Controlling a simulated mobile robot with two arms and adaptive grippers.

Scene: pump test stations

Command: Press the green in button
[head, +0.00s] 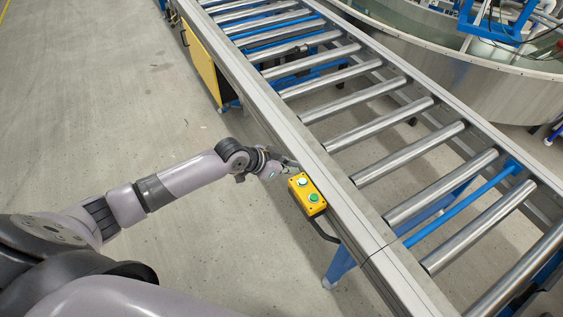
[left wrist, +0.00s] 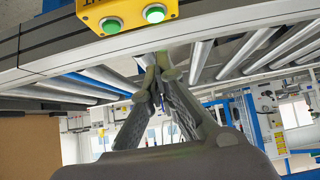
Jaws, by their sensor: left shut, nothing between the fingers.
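A yellow control box (head: 296,195) is fixed to the near side rail of the roller conveyor. In the head view it has a whitish-green button (head: 302,182) at its upper end and a green button (head: 313,197) below. In the left wrist view the box (left wrist: 133,10) is cut by the top edge, with two green buttons, one on the left (left wrist: 111,25) and one on the right (left wrist: 154,13). My left gripper (head: 291,164) is shut and empty beside the box's upper end; its fingertips (left wrist: 158,66) show below the box, apart from both buttons. My right gripper is not in view.
The roller conveyor (head: 368,131) runs diagonally across the head view, with a metal side rail (head: 262,101) close to my gripper. A black cable (head: 323,233) hangs below the box. A round metal tank (head: 480,75) stands behind. The floor at left is clear.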

